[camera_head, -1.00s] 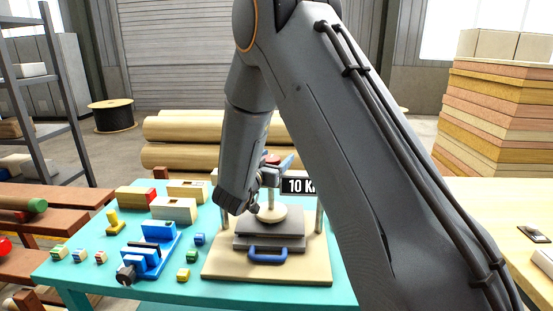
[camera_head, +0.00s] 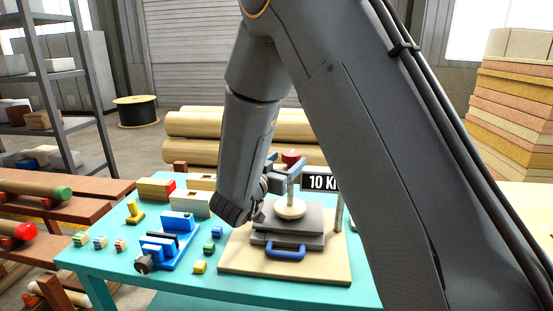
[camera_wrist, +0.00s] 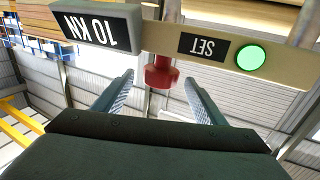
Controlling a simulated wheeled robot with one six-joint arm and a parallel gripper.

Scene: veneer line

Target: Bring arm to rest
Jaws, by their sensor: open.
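My gripper (camera_head: 284,170) is in front of the press on the teal table, partly hidden by my wrist in the head view. In the wrist view my gripper (camera_wrist: 160,92) has its two fingers wide apart with nothing between them. A red knob (camera_wrist: 161,72) of the press shows beyond the fingertips; it also shows in the head view (camera_head: 291,154). The press has a round pale plate (camera_head: 290,209) over grey blocks (camera_head: 288,226) with a blue handle (camera_head: 286,252). A "10 KN" sign (camera_wrist: 95,30) and a lit green lamp (camera_wrist: 250,57) beside a "SET" label (camera_wrist: 203,46) show upside down.
On the teal table (camera_head: 115,262) lie a blue vise (camera_head: 170,246), small coloured blocks (camera_head: 200,267), a yellow piece (camera_head: 134,212) and wooden blocks (camera_head: 197,203). A board stack (camera_head: 510,115) is at right, a shelf (camera_head: 40,70) at left.

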